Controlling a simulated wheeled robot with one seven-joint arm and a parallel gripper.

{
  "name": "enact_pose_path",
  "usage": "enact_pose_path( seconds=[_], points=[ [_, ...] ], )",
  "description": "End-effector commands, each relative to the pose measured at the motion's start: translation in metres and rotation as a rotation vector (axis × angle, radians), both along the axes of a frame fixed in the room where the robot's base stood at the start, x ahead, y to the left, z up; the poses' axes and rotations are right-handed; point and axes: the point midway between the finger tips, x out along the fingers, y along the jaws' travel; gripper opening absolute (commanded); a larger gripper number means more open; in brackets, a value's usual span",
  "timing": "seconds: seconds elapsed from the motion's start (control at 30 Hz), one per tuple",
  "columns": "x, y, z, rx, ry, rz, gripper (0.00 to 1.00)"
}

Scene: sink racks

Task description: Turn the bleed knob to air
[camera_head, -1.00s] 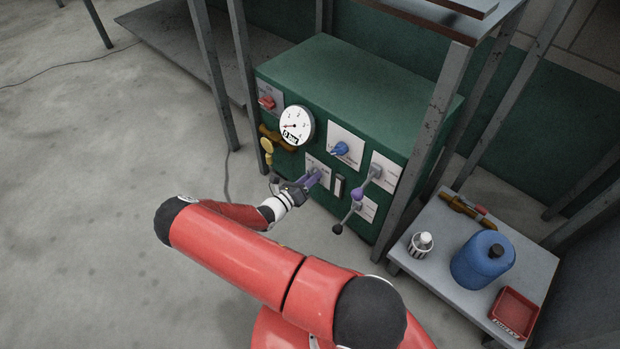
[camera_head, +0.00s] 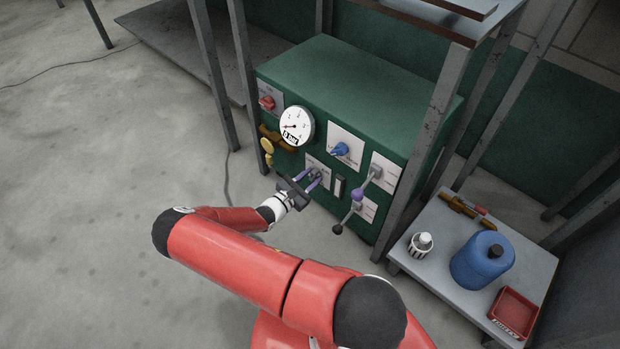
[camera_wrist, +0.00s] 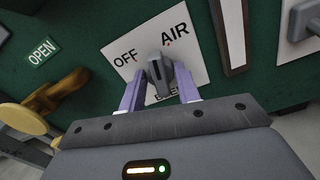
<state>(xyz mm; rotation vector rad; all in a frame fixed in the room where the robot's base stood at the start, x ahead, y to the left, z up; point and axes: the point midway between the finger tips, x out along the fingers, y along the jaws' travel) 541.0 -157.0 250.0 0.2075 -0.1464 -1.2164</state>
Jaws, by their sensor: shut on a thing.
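The bleed knob (camera_wrist: 158,71) is a small grey knob on a white plate (camera_wrist: 194,70) lettered OFF, AIR and a partly covered lower word. In the wrist view its upper end points up, between OFF at the left and AIR at the upper right. My gripper (camera_wrist: 161,80) is shut on the knob, one purple finger on each side. In the head view my gripper (camera_head: 314,178) is at the lower middle of the green panel (camera_head: 330,140), and its fingers partly hide the knob and plate.
A gauge (camera_head: 296,126), red knob (camera_head: 267,103), blue knob (camera_head: 340,150) and yellow handle (camera_head: 267,147) surround the plate. A long lever (camera_head: 347,215) stands close at the right. A side table (camera_head: 425,268) holds a blue jug (camera_head: 483,260) and a red tray (camera_head: 513,313).

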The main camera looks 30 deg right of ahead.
Motion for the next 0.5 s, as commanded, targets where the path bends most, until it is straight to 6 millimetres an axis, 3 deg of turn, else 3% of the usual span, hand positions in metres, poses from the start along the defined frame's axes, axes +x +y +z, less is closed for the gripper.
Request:
enact_pose_path(
  seconds=[0.5],
  points=[
    [0.0001, 0.0009, -0.0005, 0.145, -0.394, 0.002, 0.10]
  ],
)
